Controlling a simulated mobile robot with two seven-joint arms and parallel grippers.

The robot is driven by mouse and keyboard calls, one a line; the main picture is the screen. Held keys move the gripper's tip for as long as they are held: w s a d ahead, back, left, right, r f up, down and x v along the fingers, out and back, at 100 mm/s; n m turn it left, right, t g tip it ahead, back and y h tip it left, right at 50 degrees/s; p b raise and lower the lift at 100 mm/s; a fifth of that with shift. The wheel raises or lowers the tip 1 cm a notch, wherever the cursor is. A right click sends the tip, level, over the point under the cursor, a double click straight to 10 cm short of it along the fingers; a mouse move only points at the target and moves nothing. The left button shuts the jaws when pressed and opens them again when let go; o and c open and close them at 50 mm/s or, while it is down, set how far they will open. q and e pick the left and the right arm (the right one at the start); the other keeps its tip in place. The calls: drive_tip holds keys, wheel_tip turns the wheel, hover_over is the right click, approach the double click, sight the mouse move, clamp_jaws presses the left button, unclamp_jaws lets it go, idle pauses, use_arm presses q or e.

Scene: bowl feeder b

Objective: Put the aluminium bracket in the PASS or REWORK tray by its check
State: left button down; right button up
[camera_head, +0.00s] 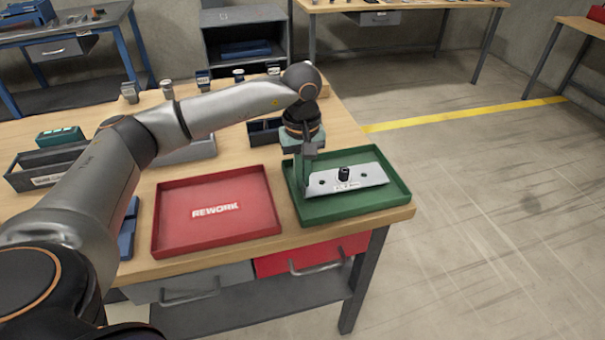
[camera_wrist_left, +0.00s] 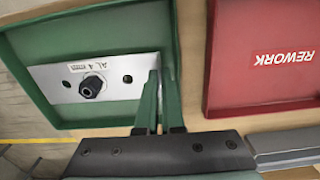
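The aluminium bracket (camera_head: 325,186) is a pale plate with holes, a dark round knob and small lettering starting "AL". It is in the green tray (camera_head: 402,188), low over its floor; I cannot tell if it touches. My left gripper (camera_head: 305,186) reaches down into the tray at the bracket's left end. In the left wrist view, its green fingers (camera_wrist_left: 157,80) are close together on either side of the edge of the bracket (camera_wrist_left: 112,72). The red REWORK tray (camera_head: 178,222) is empty, left of the green tray. No label shows on the green tray. My right gripper is out of view.
A dark open box (camera_head: 265,132) stands behind the trays, and a grey bin (camera_head: 40,176) at the left. Several small devices line the back of the wooden table. Its right edge is close to the green tray, with open floor (camera_head: 490,200) beyond.

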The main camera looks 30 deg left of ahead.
use_arm(q)
drive_tip(key=shift+f, duration=0.1)
drive_tip(key=shift+f+b, duration=0.5)
drive_tip(key=c, duration=1.1)
unclamp_jaws()
drive_tip(key=shift+o, duration=0.2)
drive_tip(key=shift+r, duration=0.1)
